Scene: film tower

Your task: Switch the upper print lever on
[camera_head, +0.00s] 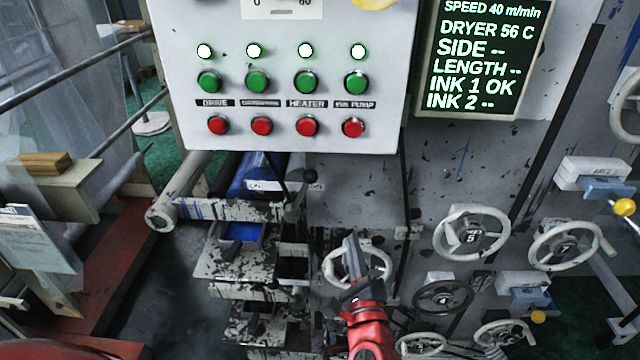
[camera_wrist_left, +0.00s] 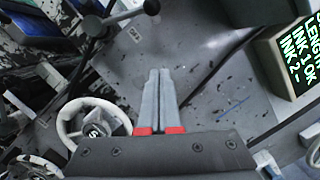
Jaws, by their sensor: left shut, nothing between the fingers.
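A dark lever with a round black knob (camera_head: 311,175) sits below the control box, beside the blue roller; I cannot tell for sure that it is the upper print lever. In the left wrist view its black knob (camera_wrist_left: 151,7) and dark hub (camera_wrist_left: 93,26) are at the top left. My left gripper (camera_head: 351,240) is shut and empty, below and right of the lever and apart from it, in front of a white handwheel. Its closed fingertips (camera_wrist_left: 159,72) point toward the grey machine wall. My right gripper is not in view.
A control box (camera_head: 290,130) with green and red buttons hangs above. A dark display (camera_head: 480,60) is at upper right. White handwheels (camera_head: 471,234) and yellow-knobbed levers (camera_head: 625,207) crowd the right. Ink-stained trays (camera_head: 240,262) are left of my gripper.

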